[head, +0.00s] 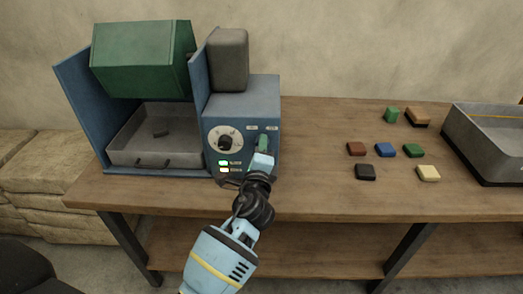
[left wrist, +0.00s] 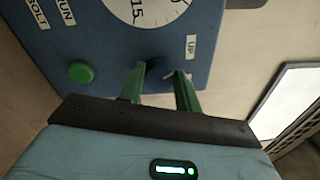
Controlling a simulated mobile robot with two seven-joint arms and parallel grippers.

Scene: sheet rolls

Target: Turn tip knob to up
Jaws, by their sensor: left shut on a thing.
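The blue machine (head: 243,100) stands on the left of the bench, with a green drum (head: 143,60) tilted over a grey tray. My left gripper (head: 263,143) is at the right of its control panel. In the left wrist view the green fingers (left wrist: 160,80) are on either side of a dark knob (left wrist: 156,70), shut on it. A label reading UP (left wrist: 191,47) is on the panel beside the right finger. The knob's pointing direction is mostly hidden. In the head view my gripper hides the knob. My right gripper is out of view.
A white dial (head: 226,139) is left of my gripper, with lit indicators below it. A green button (left wrist: 82,72) shows in the left wrist view. Several small coloured blocks (head: 385,150) and a grey bin (head: 490,143) are on the right of the bench (head: 320,180).

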